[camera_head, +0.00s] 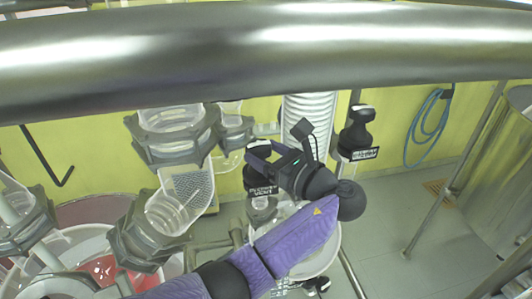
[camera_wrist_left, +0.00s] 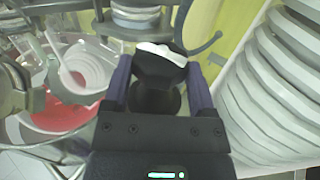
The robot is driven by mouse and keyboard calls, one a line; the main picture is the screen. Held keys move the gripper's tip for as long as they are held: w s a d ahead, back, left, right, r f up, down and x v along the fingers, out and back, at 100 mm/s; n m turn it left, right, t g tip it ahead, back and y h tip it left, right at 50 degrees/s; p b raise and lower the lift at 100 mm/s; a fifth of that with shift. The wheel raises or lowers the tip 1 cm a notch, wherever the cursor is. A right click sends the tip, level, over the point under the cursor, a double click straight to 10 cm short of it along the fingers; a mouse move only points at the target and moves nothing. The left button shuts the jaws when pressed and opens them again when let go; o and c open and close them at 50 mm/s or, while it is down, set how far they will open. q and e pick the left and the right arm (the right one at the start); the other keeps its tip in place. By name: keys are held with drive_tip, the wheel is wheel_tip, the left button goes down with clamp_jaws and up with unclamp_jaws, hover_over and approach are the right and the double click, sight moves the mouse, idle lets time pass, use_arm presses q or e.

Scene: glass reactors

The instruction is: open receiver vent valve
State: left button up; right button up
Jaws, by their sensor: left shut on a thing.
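The receiver vent valve (camera_head: 261,183) is a black valve with a black-and-white knob on top and a label on its front. In the head view it stands near the middle, partly covered by my left gripper. My left gripper (camera_head: 262,152) has purple fingers and comes in from the right of the valve. In the left wrist view, the valve knob (camera_wrist_left: 160,68) sits between the two fingers of my left gripper (camera_wrist_left: 160,88), which is shut on it. The knob's white top faces up. My right gripper is not in view.
A similar black valve (camera_head: 356,134) with a label stands to the right. A thick metal pipe (camera_head: 270,45) crosses the top of the head view. Glass vessels with grey clamps (camera_head: 170,140) crowd the left. A ribbed white column (camera_wrist_left: 270,100) stands close right of my left gripper.

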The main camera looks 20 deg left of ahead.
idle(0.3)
use_arm(q)
drive_tip(key=o, duration=1.2)
drive_tip(key=shift+a, duration=0.1)
drive_tip(key=shift+c, duration=0.2)
